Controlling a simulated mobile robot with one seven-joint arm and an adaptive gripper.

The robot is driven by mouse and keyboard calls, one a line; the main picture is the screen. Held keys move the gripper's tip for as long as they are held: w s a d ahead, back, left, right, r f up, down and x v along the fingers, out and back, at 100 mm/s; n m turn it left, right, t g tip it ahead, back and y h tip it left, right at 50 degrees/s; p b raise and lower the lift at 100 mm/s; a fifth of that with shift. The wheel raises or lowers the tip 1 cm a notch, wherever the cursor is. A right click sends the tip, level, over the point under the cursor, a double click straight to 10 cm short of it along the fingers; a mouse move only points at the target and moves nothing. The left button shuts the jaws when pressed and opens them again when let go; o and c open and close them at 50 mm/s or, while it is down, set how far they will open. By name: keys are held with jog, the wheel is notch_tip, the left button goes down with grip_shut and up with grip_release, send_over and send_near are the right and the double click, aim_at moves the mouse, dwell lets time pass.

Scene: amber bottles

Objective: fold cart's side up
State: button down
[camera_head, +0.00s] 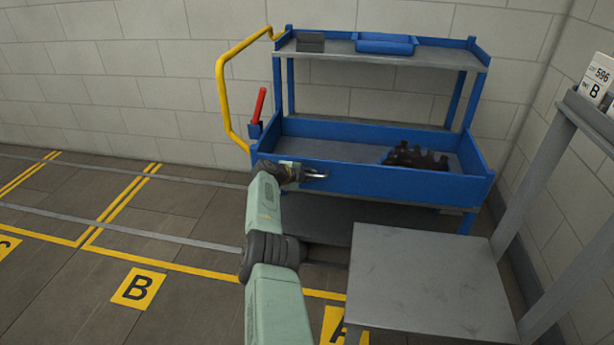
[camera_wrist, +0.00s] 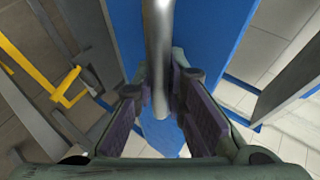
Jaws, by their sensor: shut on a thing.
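The blue cart (camera_head: 440,192) stands against the wall in the head view. Its long front side (camera_head: 390,186) stands along the front of the lower tray, roughly upright; a slight tilt cannot be told. A metal bar handle (camera_head: 316,175) sits on that side's outer face, left of its middle. My gripper (camera_head: 300,173) is at this handle, shut on it. In the wrist view the handle (camera_wrist: 158,40) runs between the fingers of my gripper (camera_wrist: 165,95), with the blue side (camera_wrist: 205,45) behind it. The fingertips are small and partly hidden in the head view.
Dark bottles (camera_head: 416,157) lie in the lower tray's right part. A dark box (camera_head: 311,42) and a blue tray (camera_head: 385,44) are on the top shelf. A yellow push bar (camera_head: 222,90) and red lever (camera_head: 259,104) are at the left. A grey table (camera_head: 430,285) stands in front right.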

jog(key=shift+w+d+r, duration=0.1)
jog(key=shift+r, duration=0.1)
jog(key=c, duration=1.9)
grip_release()
jog(key=shift+s+a+r, duration=0.1)
jog(key=shift+a+r, duration=0.05)
jog(key=shift+a, duration=0.25)
jog(key=shift+s+a+r, duration=0.1)
jog(key=shift+a+r, duration=0.05)
jog(key=shift+a, duration=0.25)
jog(key=v, duration=1)
jog(key=shift+s+d+r, duration=0.2)
jog(key=shift+s, duration=0.3)
